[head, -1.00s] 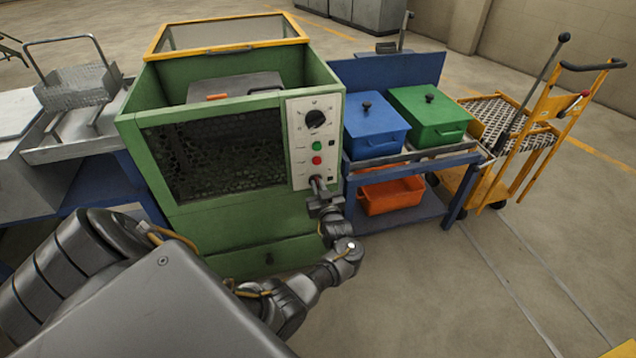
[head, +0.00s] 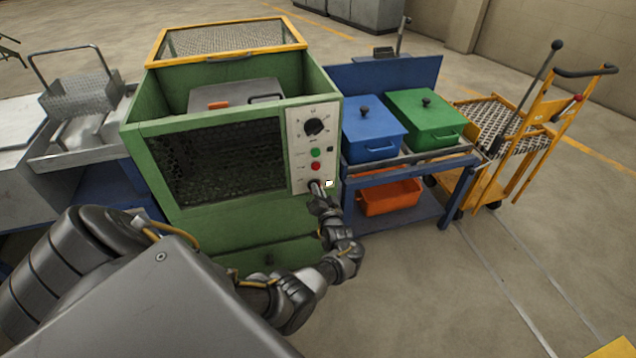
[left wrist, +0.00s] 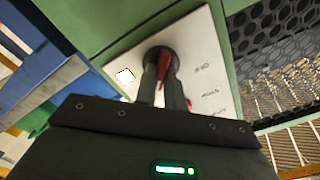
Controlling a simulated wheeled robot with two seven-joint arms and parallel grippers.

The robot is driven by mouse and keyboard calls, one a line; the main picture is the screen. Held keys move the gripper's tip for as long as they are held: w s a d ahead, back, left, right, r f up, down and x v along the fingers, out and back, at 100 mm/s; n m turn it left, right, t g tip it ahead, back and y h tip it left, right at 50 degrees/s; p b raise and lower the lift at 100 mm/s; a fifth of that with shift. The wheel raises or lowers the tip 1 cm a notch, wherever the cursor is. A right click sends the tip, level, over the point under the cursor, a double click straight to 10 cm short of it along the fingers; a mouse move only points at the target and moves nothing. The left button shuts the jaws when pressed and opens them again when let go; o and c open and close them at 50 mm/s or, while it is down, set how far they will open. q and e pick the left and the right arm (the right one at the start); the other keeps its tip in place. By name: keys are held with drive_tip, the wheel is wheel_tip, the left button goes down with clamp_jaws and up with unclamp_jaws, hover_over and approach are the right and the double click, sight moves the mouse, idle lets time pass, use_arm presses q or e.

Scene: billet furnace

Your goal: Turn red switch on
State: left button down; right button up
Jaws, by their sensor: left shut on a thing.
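The red switch (left wrist: 164,66) sits on a dark round base low on the pale control panel (head: 299,152) of the green furnace. In the left wrist view it shows between the fingers of my left gripper (left wrist: 166,88), which is shut on it. In the head view my left gripper (head: 317,190) is at the panel's bottom edge and hides most of the switch. A bright white square (left wrist: 125,76) shows on the panel beside the switch. My right gripper is not in view.
Above the switch are a red button (head: 315,166), a green button (head: 315,153) and a black dial (head: 314,127). A blue cart (head: 447,204) with blue and green lidded boxes stands right of the furnace. A yellow trolley (head: 518,150) is beyond it.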

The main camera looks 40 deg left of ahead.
use_arm(q)
drive_tip(key=shift+m, duration=0.3)
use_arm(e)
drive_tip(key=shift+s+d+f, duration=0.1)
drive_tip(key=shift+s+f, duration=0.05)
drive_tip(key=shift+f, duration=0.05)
use_arm(q)
drive_tip(key=c, duration=1.5)
unclamp_jaws()
